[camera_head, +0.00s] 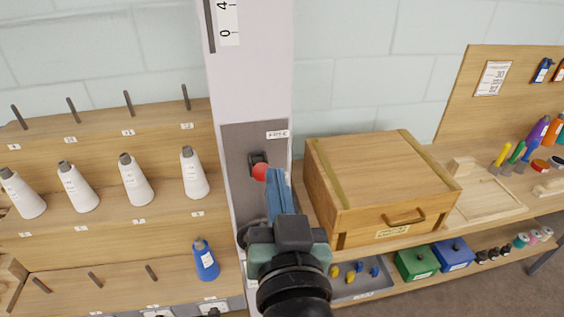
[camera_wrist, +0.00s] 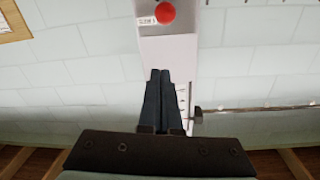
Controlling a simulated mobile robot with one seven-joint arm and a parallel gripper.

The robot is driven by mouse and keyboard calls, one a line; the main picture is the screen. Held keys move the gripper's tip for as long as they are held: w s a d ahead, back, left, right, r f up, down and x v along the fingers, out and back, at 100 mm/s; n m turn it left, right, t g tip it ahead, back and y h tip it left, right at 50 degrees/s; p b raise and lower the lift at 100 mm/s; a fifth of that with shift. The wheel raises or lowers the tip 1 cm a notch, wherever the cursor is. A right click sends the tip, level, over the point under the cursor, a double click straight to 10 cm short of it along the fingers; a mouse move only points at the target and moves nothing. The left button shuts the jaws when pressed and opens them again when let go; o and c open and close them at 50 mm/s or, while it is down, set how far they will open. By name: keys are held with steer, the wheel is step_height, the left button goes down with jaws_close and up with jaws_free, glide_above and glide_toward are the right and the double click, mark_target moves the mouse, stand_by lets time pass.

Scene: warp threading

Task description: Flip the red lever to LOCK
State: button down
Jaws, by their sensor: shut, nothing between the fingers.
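The red ball knob of the lever (camera_head: 260,172) sticks out from a dark mount (camera_head: 257,160) on the grey panel of the column. It also shows at the top edge of the wrist view (camera_wrist: 165,13). My gripper (camera_head: 277,174) is shut and empty, its blue fingers just right of the knob in the head view. In the wrist view the closed fingertips (camera_wrist: 160,73) point toward the knob with a visible gap. A small label (camera_head: 278,134) is above the lever, too small to read surely. The lever's arm is mostly hidden behind the knob.
The column (camera_head: 250,80) stands between a rack of white cones (camera_head: 133,180) at left and a wooden box (camera_head: 375,180) on a bench at right. A blue cone (camera_head: 205,260) stands lower left. Green (camera_head: 416,262) and blue (camera_head: 453,254) boxes sit below the bench.

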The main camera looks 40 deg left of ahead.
steer(key=shift+a, duration=0.25)
steer(key=p, duration=0.3)
glide_above(265, 167)
steer(key=shift+w+d+r, duration=0.2)
steer(key=shift+w, duration=0.05)
steer(key=f, duration=0.1)
steer(key=s+f, duration=0.1)
steer(key=f, duration=0.1)
steer(key=shift+d+f+p, duration=0.1)
steer(key=shift+p, duration=0.2)
steer(key=shift+s+d+f, duration=0.1)
steer(key=shift+s+f, duration=0.05)
steer(key=shift+f, duration=0.3)
steer(key=shift+f+b, duration=0.1)
steer(key=shift+b, duration=0.2)
steer(key=shift+f+b, duration=0.15)
steer(key=shift+b, duration=0.2)
steer(key=shift+s+d+b, duration=0.1)
steer(key=shift+d+b, duration=0.05)
steer(key=shift+b, duration=0.55)
